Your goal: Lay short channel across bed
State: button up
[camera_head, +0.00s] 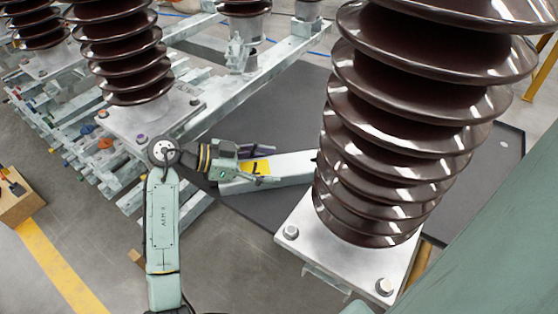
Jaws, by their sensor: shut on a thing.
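The short channel (293,167) is a pale grey metal bar with a yellow patch near its left part. It lies slantwise in the picture, above or on the dark mat (265,110). I cannot tell whether it touches the mat. My gripper (272,164) comes from the left and is shut on the channel, one finger on each side. The channel's right end is hidden behind the big brown insulator. The task's bed is most likely the galvanised frame (215,115) of rails on the left, but I cannot tell for certain.
A large ribbed brown insulator (400,150) on a bolted square plate (325,250) stands close on the right. Another insulator (122,50) stands at the upper left. A wooden box (18,200) is at the left edge.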

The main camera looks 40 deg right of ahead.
jog(key=c, duration=1.2)
jog(key=shift+r, duration=0.1)
jog(key=shift+c, duration=0.5)
jog(key=shift+r, duration=0.15)
